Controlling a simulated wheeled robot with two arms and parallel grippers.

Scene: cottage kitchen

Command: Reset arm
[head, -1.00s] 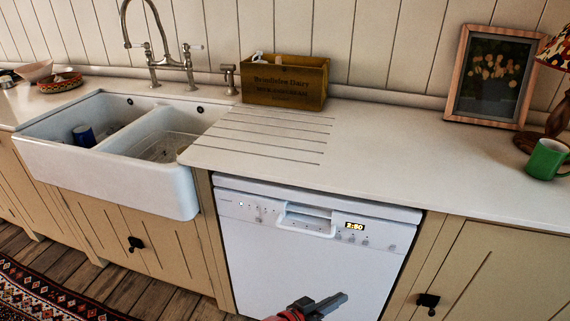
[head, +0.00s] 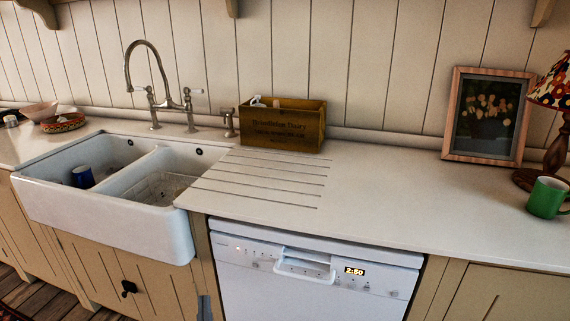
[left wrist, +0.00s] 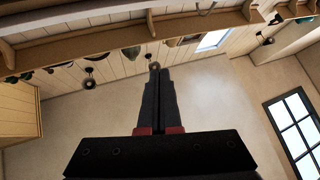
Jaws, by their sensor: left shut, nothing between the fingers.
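My left gripper (left wrist: 159,75) is shut and empty in the left wrist view, its two dark fingers side by side. A wall with shelves and hanging items is behind it there. In the head view only a small grey piece, likely the tip of my left gripper (head: 204,308), shows at the bottom edge. It is in front of the cabinet, left of the dishwasher (head: 310,285). My right gripper is in neither view.
The counter (head: 400,205) has a clear middle. A double sink (head: 110,210) holds a blue cup (head: 83,177). A wooden crate (head: 283,128) stands at the back. A framed picture (head: 487,115), lamp (head: 553,95) and green mug (head: 547,197) stand at the right.

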